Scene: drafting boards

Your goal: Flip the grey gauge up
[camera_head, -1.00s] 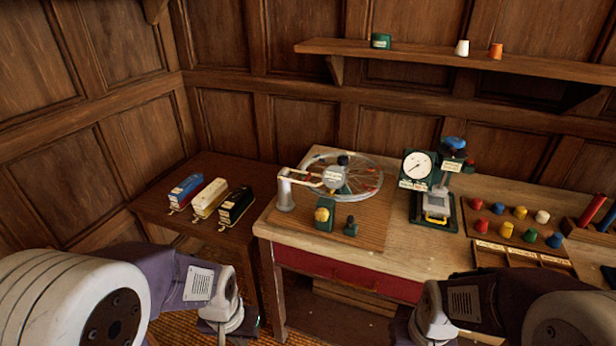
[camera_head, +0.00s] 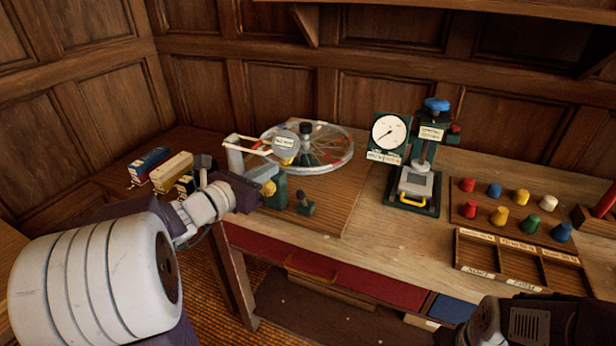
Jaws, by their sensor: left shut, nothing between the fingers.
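A wheel stand holds a grey round gauge-like disc (camera_head: 286,143) with a small label, beside a spoked wheel (camera_head: 325,155) lying flat. Pale arms link the disc to a grey post (camera_head: 235,155). I cannot tell whether this disc or the white-faced dial (camera_head: 389,133) is the grey gauge; the dial stands upright on a green press stand (camera_head: 428,150). My left gripper (camera_head: 264,192) is shut and empty, at the front left of the wheel stand by a yellow knob and green block (camera_head: 280,190). I cannot tell whether it touches them. My right gripper is out of view.
Coloured pegs (camera_head: 494,190) stand on a board at the right, behind an open sorting tray (camera_head: 515,262). Three small blocks (camera_head: 172,170) lie on a lower side table, partly behind my left arm. The bench front centre (camera_head: 385,240) is clear.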

